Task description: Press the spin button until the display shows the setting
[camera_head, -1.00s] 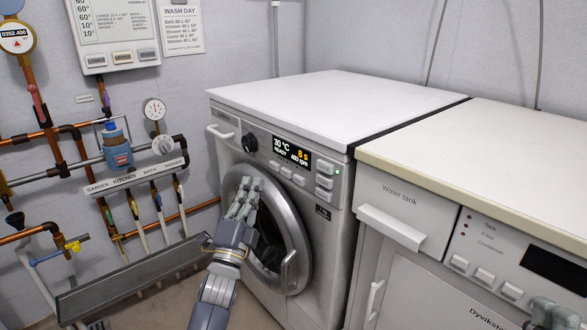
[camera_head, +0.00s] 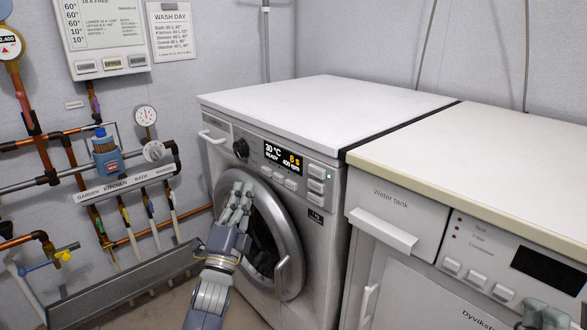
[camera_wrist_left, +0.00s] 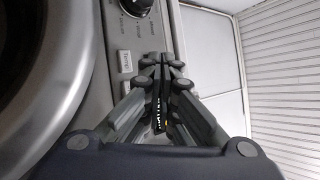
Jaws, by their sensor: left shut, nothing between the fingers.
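The washing machine (camera_head: 322,240) stands against the back wall. Its dark display (camera_head: 283,157) reads 30 °C, READY, 8 s and 400 rpm. Small buttons (camera_head: 284,180) sit below the display, and larger ones (camera_head: 316,179) to its right. Which one is the spin button is too small to read. My left gripper (camera_head: 243,187) is shut and empty, in front of the round door, below the knob (camera_head: 240,148). In the left wrist view its fingertips (camera_wrist_left: 163,62) are beside a pale button (camera_wrist_left: 125,62) labelled Temp. My right gripper (camera_head: 545,314) shows only partly at the bottom right.
A second machine with a water tank drawer (camera_head: 395,212) stands to the right under a pale countertop (camera_head: 480,165). Pipes and labelled valves (camera_head: 125,185) fill the left wall. A grey trough (camera_head: 120,283) runs below them. The machine's white top (camera_head: 320,105) is clear.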

